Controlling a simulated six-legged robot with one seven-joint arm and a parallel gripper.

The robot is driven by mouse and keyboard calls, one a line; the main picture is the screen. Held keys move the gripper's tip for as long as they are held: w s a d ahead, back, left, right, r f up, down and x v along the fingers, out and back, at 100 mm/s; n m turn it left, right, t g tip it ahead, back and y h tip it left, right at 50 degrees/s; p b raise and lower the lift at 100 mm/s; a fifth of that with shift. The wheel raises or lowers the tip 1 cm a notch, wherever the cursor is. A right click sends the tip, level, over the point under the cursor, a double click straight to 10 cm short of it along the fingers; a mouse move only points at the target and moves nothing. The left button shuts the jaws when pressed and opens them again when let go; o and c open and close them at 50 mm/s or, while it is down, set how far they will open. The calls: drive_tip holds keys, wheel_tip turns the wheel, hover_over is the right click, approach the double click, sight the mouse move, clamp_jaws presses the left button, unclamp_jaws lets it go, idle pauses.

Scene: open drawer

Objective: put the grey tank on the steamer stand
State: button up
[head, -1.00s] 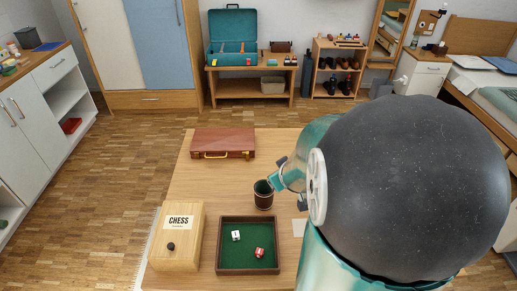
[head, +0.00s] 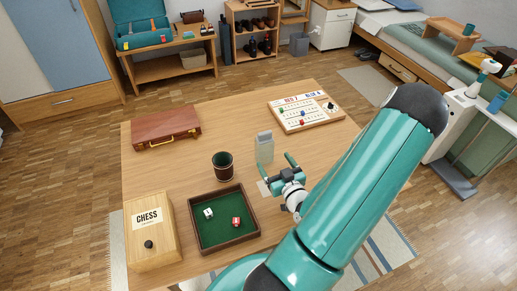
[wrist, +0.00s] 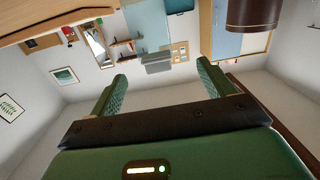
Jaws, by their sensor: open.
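The grey tank (head: 264,152) is a small upright block with a narrower top, standing on the wooden table behind the leather dice cup's right side. It also shows in the wrist view (wrist: 157,62), upside down, beyond and between my fingertips. My gripper (head: 276,164) is open and empty, low over the table just in front of the tank. Its two green fingers in the wrist view (wrist: 161,72) are apart, with nothing between them. A white stand-like unit (head: 455,125) with a white nozzle-like top is at the far right; I cannot tell if it is the steamer stand.
The dice cup (head: 222,166), dice tray (head: 196,232), chess box (head: 152,228), brown case (head: 166,129) and game board (head: 304,105) are on the table (head: 220,112). The tabletop between case and board is clear. A dark grey slab (head: 450,180) lies on the floor at right.

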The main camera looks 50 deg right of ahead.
sight(268, 144)
drive_tip(key=shift+m+h, duration=0.4)
drive_tip(key=x, duration=0.4)
drive_tip(key=d+x, duration=0.1)
drive_tip(key=x, duration=0.2)
drive_tip(key=shift+s+r, duration=0.15)
drive_tip(key=shift+s, duration=0.05)
drive_tip(key=shift+x, duration=2.85)
drive_tip(key=shift+w+a+r, duration=0.1)
drive_tip(key=shift+a+r, duration=0.1)
drive_tip(key=shift+c, duration=0.4)
drive_tip(key=c, duration=1.2)
drive_tip(key=shift+r, duration=0.15)
